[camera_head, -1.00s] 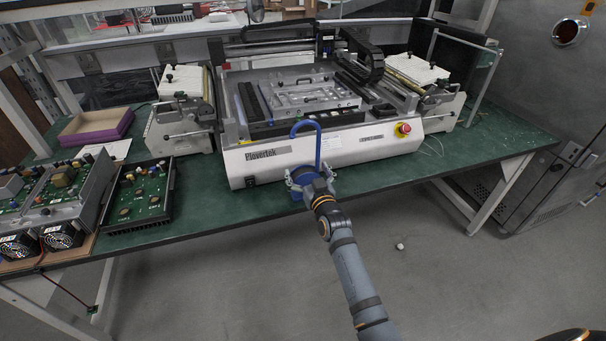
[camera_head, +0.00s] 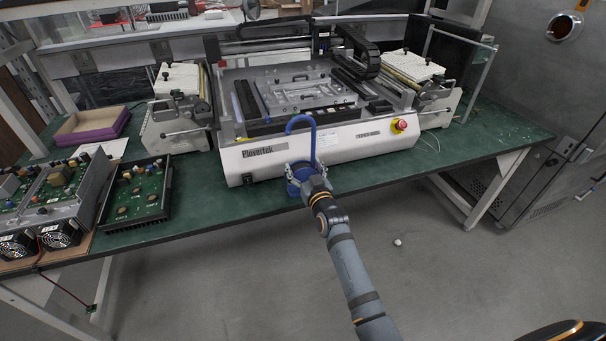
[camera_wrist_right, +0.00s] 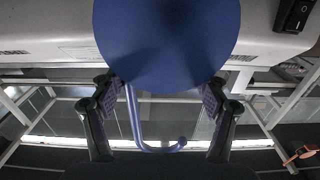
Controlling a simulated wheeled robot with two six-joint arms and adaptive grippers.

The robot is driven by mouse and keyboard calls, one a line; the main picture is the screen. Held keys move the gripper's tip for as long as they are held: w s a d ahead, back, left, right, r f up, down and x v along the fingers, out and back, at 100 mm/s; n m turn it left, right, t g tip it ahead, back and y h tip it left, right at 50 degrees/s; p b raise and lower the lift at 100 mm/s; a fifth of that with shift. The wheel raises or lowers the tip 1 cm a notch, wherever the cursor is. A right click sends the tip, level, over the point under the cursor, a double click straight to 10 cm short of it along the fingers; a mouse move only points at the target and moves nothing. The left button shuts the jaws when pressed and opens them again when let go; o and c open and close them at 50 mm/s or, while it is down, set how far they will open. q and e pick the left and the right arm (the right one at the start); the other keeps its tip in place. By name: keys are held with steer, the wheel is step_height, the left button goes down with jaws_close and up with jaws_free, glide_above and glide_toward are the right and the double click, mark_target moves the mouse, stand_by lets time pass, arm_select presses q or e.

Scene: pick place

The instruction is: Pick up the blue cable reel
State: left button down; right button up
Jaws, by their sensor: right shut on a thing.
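The blue cable reel (camera_head: 313,143) is in front of the white machine, near the table's front edge, in the head view. Its blue arched tube stands up and its lower body is largely covered by my right gripper (camera_head: 301,171). In the right wrist view, the reel (camera_wrist_right: 168,42) shows as a large round blue face, with a thin blue hooked rod below it. The two fingers of my right gripper (camera_wrist_right: 160,95) are on either side of it and closed on it. I cannot tell whether the reel touches the table. My left gripper is not in view.
The white machine (camera_head: 335,146) with a red button stands close behind the reel. Open circuit-board units (camera_head: 138,196) and a purple tray (camera_head: 92,124) are at the left.

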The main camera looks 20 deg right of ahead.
mark_target(312, 138)
steer(key=shift+r, duration=0.5)
step_height(312, 138, up, 2)
steer(key=shift+r+p, duration=0.25)
steer(key=shift+p, duration=0.15)
steer(key=s+d+r, duration=0.1)
steer(key=r, duration=0.1)
steer(key=s+d+r, duration=0.1)
steer(key=r, duration=0.1)
steer(key=s+d+r, duration=0.1)
steer(key=s+r, duration=0.1)
steer(key=shift+p, duration=0.35)
steer(key=s+d+r, duration=0.3)
steer(key=s+d, duration=0.2)
steer(key=s, duration=0.2)
steer(key=shift+s+r, duration=0.25)
steer(key=shift+r, duration=0.1)
